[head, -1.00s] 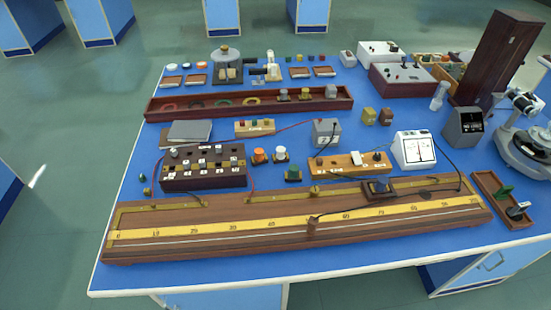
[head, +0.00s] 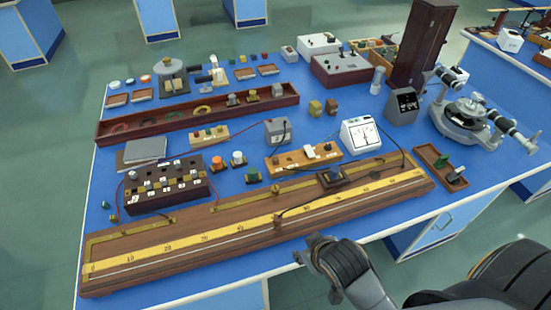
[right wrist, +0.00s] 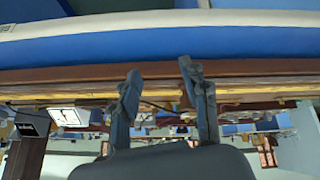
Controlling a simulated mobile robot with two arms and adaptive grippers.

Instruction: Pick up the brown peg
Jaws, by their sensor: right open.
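My left gripper is not in view.
A black plug box (head: 168,185), a white meter (head: 360,136), a brown tray (head: 440,166) and a large round instrument (head: 470,118) stand on the blue bench. Thin wires cross the board. Bare blue bench top (head: 400,212) shows at the front right.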

